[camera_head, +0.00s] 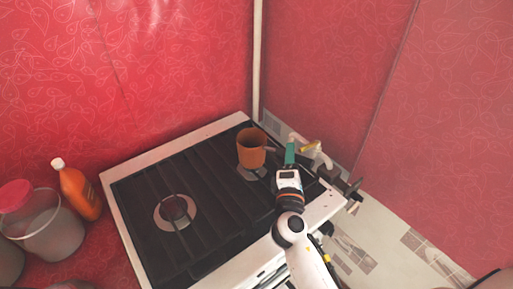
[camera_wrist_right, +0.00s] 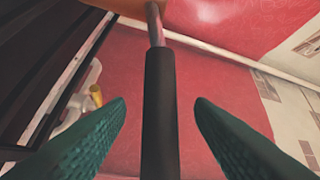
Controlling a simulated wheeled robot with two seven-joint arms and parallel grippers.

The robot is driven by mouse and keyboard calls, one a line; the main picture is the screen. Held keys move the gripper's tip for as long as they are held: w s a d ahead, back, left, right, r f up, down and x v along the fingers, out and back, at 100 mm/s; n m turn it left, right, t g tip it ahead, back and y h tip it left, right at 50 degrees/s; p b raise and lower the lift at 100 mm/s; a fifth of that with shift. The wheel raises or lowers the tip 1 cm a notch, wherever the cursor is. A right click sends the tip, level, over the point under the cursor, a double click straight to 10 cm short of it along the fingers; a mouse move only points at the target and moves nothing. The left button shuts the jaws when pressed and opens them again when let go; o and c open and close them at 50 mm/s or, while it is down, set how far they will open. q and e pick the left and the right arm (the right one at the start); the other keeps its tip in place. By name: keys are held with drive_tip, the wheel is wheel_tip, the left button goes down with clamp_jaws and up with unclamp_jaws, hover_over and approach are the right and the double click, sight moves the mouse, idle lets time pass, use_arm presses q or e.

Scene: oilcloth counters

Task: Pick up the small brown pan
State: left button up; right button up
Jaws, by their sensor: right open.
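The small brown pan (camera_head: 251,150) stands upright on the back right of the black stove grate, its handle pointing right toward my right gripper. My right gripper (camera_head: 290,153) is just right of the pan, with its green fingers at the handle. In the right wrist view, the dark handle (camera_wrist_right: 160,115) runs between the two open green fingers, with a visible gap on each side. The orange-brown edge of the pan body (camera_wrist_right: 135,7) shows at the top there. My left gripper is not in view.
The white stove (camera_head: 118,222) carries black grates and a free burner (camera_head: 175,211) at the left. An orange bottle (camera_head: 78,190) and a bucket (camera_head: 45,225) stand left of the stove. Red patterned walls close in behind and right; a yellow-ended pipe (camera_head: 310,147) is near my right gripper.

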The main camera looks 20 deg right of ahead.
drive_tip(key=shift+x, duration=1.5)
drive_tip(key=shift+s, duration=0.1)
clamp_jaws()
